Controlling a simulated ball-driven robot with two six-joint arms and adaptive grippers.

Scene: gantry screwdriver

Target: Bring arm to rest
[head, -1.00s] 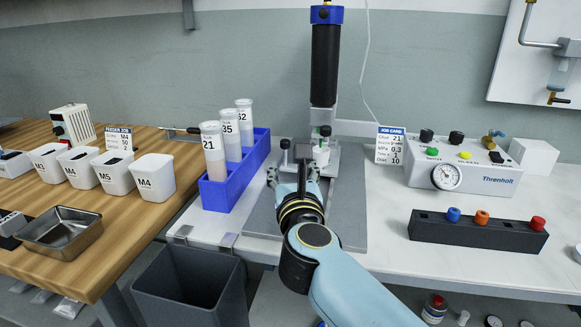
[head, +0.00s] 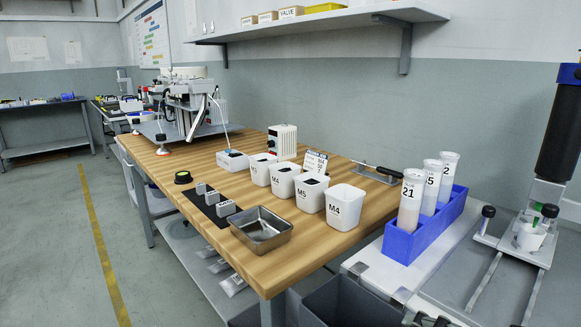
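Only a small dark part (head: 432,320) shows at the bottom edge, in front of the white bench; it looks like the tip of my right gripper, cut off by the frame. Whether its fingers are open or shut cannot be seen. My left gripper is not in view. The press fixture (head: 485,262) at the right holds a small white cup (head: 531,237), with no gripper at it. The black cylinder (head: 562,125) of the press stands above, partly cut off.
A blue rack (head: 408,247) holds upright cartridges on the white bench. The wooden bench (head: 330,245) carries several white screw bins (head: 344,207), a metal tray (head: 262,232) and a gantry machine (head: 190,108). A grey bin (head: 350,303) stands below. Floor at left is clear.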

